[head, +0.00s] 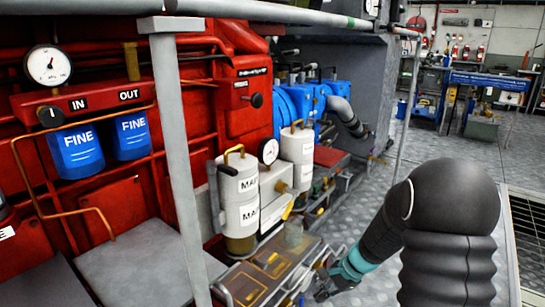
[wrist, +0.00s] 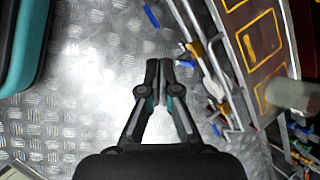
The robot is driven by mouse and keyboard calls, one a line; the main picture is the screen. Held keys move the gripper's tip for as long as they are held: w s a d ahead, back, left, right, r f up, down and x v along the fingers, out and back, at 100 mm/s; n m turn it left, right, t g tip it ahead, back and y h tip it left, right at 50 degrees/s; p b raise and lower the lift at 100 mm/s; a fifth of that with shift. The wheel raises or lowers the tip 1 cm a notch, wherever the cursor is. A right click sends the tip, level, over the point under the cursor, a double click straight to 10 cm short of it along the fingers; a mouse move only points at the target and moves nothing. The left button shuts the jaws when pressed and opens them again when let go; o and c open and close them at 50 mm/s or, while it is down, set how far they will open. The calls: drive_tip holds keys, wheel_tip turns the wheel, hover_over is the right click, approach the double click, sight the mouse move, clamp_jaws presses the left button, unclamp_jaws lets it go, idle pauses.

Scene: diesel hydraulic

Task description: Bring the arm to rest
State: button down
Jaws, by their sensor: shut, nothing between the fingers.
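My gripper (wrist: 160,82) is shut and empty in the wrist view, with its two fingertips together above bare metal tread plate (wrist: 90,100). In the head view my gripper (head: 325,286) shows small at the lower middle, beside the tray frame of the machine. My arm reaches down and left to it from the lower right, bent at a large dark joint. The gripper looks apart from the machine, though the exact gap cannot be told.
A tray frame with yellow-outlined panels (wrist: 262,38) lies right of my gripper. White canisters (head: 240,195), blue FINE filters (head: 78,150) and a grey post (head: 178,150) stand at the left. Tread-plate floor (head: 420,148) is open towards a workbench (head: 485,80) at the back right.

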drive_tip(key=s+d+r+n+t+h+p, duration=0.1)
drive_tip(key=s+r+n+t+h, duration=0.3)
drive_tip(key=s+r+n, duration=0.9)
drive_tip(key=s+r+h, duration=0.2)
drive_tip(key=s+r, duration=0.9)
drive_tip(key=r, duration=0.1)
drive_tip(key=shift+s+d+r+t+p, duration=0.25)
drive_tip(key=shift+s+d+t+p, duration=0.05)
drive_tip(key=shift+t+p, duration=0.1)
